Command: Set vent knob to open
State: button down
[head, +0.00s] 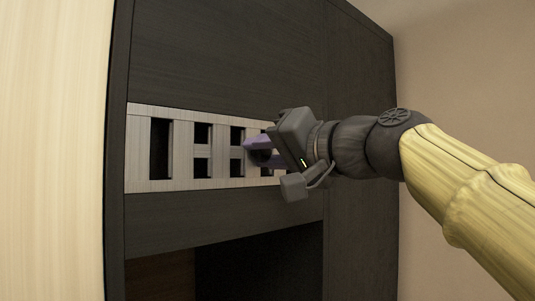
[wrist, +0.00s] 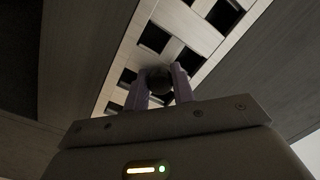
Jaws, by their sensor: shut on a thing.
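The vent is a pale wood grille (head: 218,180) with dark rectangular openings, set in a dark cabinet front; it also shows in the wrist view (wrist: 178,22). The knob (wrist: 159,82) is dark and round, and sits between my fingers at the grille. My gripper (head: 254,150) reaches in from the right and is shut on the knob; its purple fingers show on both sides of it in the wrist view (wrist: 160,85). In the head view my gripper hides most of the knob and the right end of the grille. The vent's setting cannot be read.
The dark cabinet (head: 220,50) surrounds the grille, with an open recess (head: 260,262) below it. A pale wood panel (head: 50,150) stands at the left. A beige wall (head: 460,70) is at the right.

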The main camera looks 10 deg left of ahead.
jog(key=shift+w, duration=0.1)
jog(key=c, duration=1.5)
grip_release()
jog(key=o, duration=0.3)
jog(key=shift+w+d, duration=0.2)
jog(key=shift+d, duration=0.05)
jog(key=shift+o, duration=0.2)
jog(key=shift+s+a, duration=0.2)
jog(key=shift+s+d+f+b, duration=0.15)
jog(key=shift+d+b, duration=0.2)
jog(key=shift+d, duration=0.25)
jog(key=b+v, duration=0.5)
jog(key=v, duration=1.1)
